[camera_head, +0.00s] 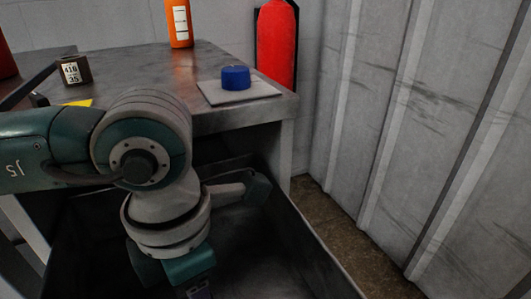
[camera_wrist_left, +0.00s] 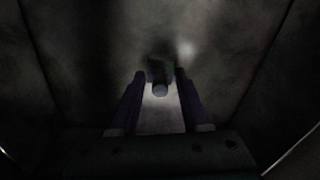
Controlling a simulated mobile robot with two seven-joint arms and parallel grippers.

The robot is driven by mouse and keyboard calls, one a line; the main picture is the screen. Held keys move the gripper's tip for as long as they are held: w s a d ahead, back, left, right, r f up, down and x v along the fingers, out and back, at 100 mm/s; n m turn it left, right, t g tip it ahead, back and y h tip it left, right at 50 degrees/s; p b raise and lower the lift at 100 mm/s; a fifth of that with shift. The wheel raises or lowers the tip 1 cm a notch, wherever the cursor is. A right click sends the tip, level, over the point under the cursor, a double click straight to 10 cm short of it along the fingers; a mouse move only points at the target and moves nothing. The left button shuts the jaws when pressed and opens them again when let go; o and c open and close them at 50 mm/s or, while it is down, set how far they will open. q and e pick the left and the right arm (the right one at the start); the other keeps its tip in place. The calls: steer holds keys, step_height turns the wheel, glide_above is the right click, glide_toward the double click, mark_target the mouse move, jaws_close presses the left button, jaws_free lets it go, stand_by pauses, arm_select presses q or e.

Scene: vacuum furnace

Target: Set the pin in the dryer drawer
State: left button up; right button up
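The open dark drawer (camera_head: 318,246) lies below the worktop in the head view. My left arm reaches down into it, and my left gripper (camera_head: 200,291) shows only partly at the bottom edge. In the left wrist view my left gripper (camera_wrist_left: 160,80) points at the dim drawer floor. A small dark greenish piece with a pale round end, seemingly the pin (camera_wrist_left: 160,90), lies between or just beyond the fingertips. The fingers stand apart around it. I cannot tell whether they touch it. My right gripper is in neither view.
A blue cylinder (camera_head: 236,77) stands on a flat grey plate (camera_head: 213,95) on the worktop (camera_head: 205,62). An orange container (camera_head: 179,24) and a dark labelled block (camera_head: 75,70) are also there. A red cylinder (camera_head: 276,45) stands behind. A ribbed metal wall (camera_head: 420,120) bounds the right.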

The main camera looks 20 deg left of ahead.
arm_select(q)
steer(key=shift+o, duration=0.2)
steer(key=shift+r, duration=0.3)
step_height(320, 180, up, 12)
steer(key=p, duration=0.3)
steer(key=shift+p, duration=0.4)
steer(key=shift+f, duration=0.1)
